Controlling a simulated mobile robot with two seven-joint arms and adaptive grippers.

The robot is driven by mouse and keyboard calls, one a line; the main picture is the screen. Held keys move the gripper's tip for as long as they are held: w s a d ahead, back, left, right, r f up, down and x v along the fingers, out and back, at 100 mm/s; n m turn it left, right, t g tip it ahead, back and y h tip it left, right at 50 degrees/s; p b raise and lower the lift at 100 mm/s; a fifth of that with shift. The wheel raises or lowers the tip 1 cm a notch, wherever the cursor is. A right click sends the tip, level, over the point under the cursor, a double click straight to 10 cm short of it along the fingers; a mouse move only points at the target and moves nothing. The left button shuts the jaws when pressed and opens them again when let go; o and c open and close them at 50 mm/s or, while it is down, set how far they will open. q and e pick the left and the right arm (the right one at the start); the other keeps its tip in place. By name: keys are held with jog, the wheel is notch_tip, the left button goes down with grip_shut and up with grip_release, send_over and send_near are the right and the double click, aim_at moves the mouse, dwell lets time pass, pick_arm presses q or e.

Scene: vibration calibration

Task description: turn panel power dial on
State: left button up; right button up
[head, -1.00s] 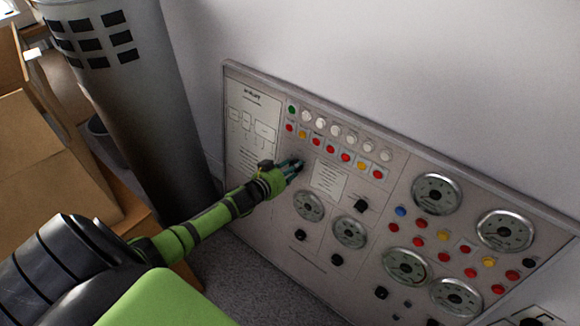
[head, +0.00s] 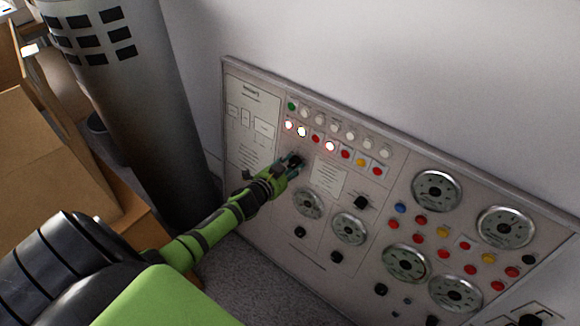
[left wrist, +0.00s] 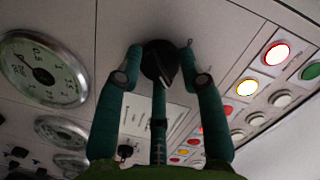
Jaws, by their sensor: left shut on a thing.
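The grey control panel (head: 300,255) leans against the wall, with rows of lights, gauges and black dials. My left gripper (head: 292,163) is at the panel's upper left part, below the light rows. In the left wrist view, the gripper (left wrist: 160,72) has its teal fingers on both sides of a black power dial (left wrist: 160,60) and is shut on it. The dial is partly hidden by the fingers in the head view. Several panel lights glow, among them a red light (head: 289,125) and a yellow light (head: 301,131). My right gripper is not in view.
A large grey cylinder (head: 140,110) stands left of the panel, with cardboard boxes (head: 45,150) further left. Round gauges (head: 436,191) and more black knobs (head: 361,202) are right of and below my gripper. The white wall above is clear.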

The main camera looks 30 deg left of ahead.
pick_arm(q)
jog(key=shift+w+r, duration=0.2)
jog(key=shift+r, duration=0.2)
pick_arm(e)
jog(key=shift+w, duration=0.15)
pick_arm(q)
jog(key=o, duration=1.1)
jog(key=shift+o, duration=0.2)
jog(key=shift+d+f, duration=0.1)
jog(key=shift+f, duration=0.1)
jog(key=shift+s, duration=0.15)
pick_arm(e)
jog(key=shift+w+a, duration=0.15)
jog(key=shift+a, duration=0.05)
pick_arm(q)
jog(key=v, duration=1.2)
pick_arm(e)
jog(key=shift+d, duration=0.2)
